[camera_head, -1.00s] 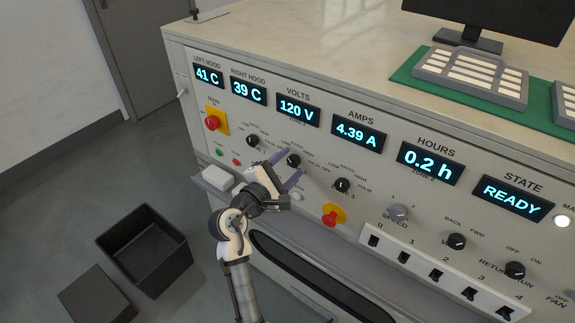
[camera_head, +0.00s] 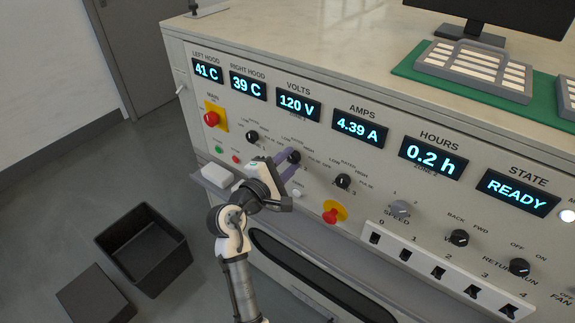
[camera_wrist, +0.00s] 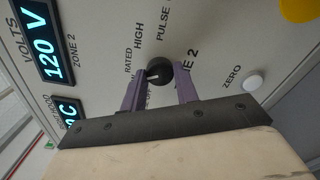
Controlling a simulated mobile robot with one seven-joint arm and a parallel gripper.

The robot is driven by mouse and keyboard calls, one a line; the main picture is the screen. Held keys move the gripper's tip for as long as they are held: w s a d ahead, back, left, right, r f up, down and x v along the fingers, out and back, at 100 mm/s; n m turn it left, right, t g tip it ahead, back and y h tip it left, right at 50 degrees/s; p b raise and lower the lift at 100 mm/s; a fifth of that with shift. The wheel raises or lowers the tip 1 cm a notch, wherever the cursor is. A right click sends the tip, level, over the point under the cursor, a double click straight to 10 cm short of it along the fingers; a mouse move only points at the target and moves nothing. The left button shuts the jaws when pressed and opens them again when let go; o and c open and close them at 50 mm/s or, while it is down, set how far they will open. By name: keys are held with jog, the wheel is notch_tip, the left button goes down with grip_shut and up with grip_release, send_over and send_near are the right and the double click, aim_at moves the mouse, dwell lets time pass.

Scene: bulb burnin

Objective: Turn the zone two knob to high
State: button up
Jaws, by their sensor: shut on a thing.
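The zone two knob (camera_head: 294,157) is a small black dial on the cabinet's front panel, below the volts display. In the wrist view the knob (camera_wrist: 159,70) has a white mark pointing left, roughly toward the left finger and the RATED lettering; HIGH is printed farther up. My gripper (camera_head: 292,161) reaches the panel with its purple fingers on either side of the knob. In the wrist view my gripper (camera_wrist: 161,76) is shut on the knob. The left finger covers part of the printed scale.
Other black knobs sit left (camera_head: 252,136) and right (camera_head: 343,181) of it. A red stop button on yellow (camera_head: 333,214) and a white zero button (camera_wrist: 252,83) are near. A row of switches (camera_head: 437,272) is lower right. A black bin (camera_head: 145,250) stands on the floor.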

jog(key=m+b, duration=0.1)
jog(key=m, duration=0.1)
jog(key=m+b, duration=0.4)
jog(key=m, duration=0.1)
jog(key=shift+f, duration=0.25)
jog(key=m+b, duration=0.3)
jog(key=shift+m, duration=0.3)
jog(key=shift+r+m+b, duration=0.15)
jog(key=shift+m+b, duration=0.85)
jog(key=shift+m, duration=0.3)
jog(key=shift+r, duration=0.1)
jog(key=o, duration=1)
